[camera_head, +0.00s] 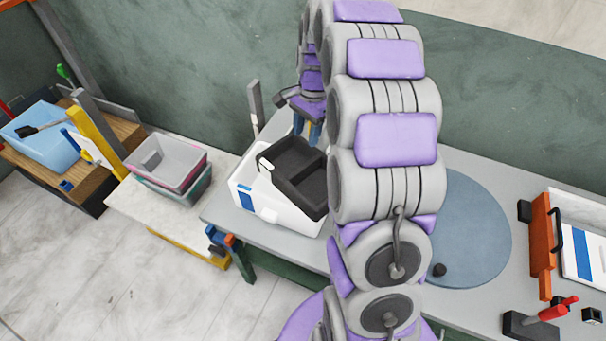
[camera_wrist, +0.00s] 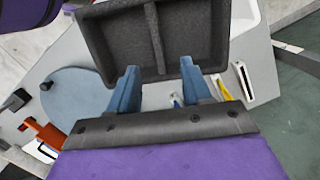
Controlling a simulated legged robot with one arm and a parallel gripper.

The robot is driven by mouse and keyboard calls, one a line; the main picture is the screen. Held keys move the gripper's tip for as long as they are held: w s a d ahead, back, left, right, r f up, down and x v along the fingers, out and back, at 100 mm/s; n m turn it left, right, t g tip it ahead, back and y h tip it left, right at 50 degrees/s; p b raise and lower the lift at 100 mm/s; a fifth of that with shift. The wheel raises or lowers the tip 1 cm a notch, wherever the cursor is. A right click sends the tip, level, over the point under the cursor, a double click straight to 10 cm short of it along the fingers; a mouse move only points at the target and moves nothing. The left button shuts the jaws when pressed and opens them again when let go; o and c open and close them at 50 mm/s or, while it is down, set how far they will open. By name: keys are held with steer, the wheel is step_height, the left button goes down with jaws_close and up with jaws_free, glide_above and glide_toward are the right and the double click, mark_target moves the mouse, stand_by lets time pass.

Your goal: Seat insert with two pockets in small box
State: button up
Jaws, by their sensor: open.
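The small box (camera_head: 246,197) is white with a blue label and stands on the grey bench, left of my arm in the head view. The black foam insert (camera_head: 302,180) lies over the box, askew to it, its left part overlapping the opening. Its right side is partly hidden by my arm. The wrist view shows the insert's two pockets and divider (camera_wrist: 155,40), and a white piece of the box at the top right. My gripper (camera_wrist: 159,68) is open, its blue fingertips apart at the insert's near wall; I cannot tell if they touch it.
A blue-grey round mat (camera_head: 470,235) lies on the bench right of my arm. An orange press part (camera_head: 541,245) and a red-handled tool (camera_head: 552,313) are further right. Stacked pink and green trays (camera_head: 168,163) stand on a lower white table at left. A grey post (camera_head: 255,105) rises behind the box.

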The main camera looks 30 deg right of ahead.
steer(key=b, duration=0.1)
glide_above(304, 166)
steer(key=f, duration=0.6)
steer(key=shift+w+d+f, duration=0.2)
steer(key=shift+w+f, duration=0.05)
steer(key=shift+w, duration=0.15)
steer(key=shift+d+f, duration=0.15)
steer(key=shift+f, duration=0.55)
steer(key=f, duration=0.1)
steer(key=f+b, duration=0.1)
steer(key=f, duration=0.3)
steer(key=shift+s+a, duration=0.35)
steer(key=shift+a, duration=0.05)
steer(key=shift+r, duration=0.1)
steer(key=shift+c, duration=0.2)
jaws_close()
